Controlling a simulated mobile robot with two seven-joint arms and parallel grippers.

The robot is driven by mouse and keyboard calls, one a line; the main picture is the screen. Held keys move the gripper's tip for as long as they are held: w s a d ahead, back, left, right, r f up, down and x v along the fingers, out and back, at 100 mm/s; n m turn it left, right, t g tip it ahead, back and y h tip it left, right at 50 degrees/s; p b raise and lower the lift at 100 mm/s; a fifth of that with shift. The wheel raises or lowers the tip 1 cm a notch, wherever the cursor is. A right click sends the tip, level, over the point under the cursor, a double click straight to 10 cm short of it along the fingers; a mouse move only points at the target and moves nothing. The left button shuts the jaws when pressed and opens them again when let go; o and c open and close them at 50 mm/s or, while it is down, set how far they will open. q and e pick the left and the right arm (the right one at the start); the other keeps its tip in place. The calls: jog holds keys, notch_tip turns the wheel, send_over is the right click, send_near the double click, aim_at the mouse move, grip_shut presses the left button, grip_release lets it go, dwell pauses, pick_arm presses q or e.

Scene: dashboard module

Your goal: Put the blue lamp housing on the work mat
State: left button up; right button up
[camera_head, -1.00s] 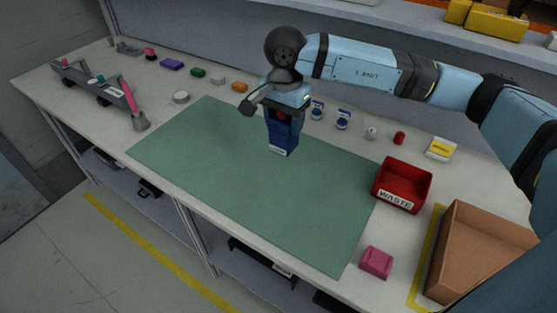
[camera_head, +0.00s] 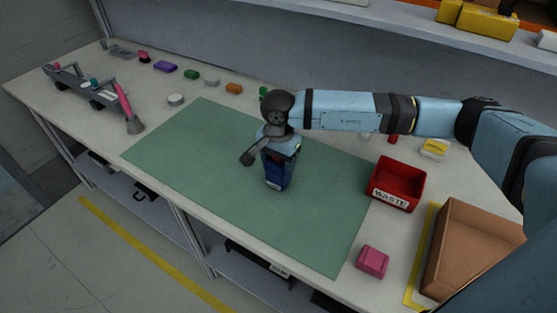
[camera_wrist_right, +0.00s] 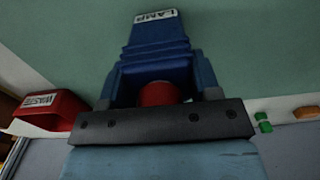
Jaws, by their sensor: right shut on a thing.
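The blue lamp housing (camera_head: 277,173) is in my right gripper (camera_head: 279,158), over the middle of the green work mat (camera_head: 210,150). In the right wrist view the housing (camera_wrist_right: 158,50) extends from the jaws, with a white LAMP label at its far end and a red round part near the gripper (camera_wrist_right: 160,100). The mat (camera_wrist_right: 250,50) lies behind it in that view. The housing is roughly upright; I cannot tell whether its lower end touches the mat. My left gripper is not in view.
A red WASTE bin (camera_head: 397,184) stands at the mat's right edge, with a pink block (camera_head: 372,261) in front of it. A brown open box (camera_head: 470,250) is at the right. Several small coloured parts line the back. A grey fixture (camera_head: 85,88) is at the far left.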

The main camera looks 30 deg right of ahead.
jog(key=shift+f, duration=0.2)
jog(key=o, duration=1)
jog(key=shift+r, duration=0.15)
notch_tip(320, 180, up, 12)
jog(key=shift+r, duration=0.1)
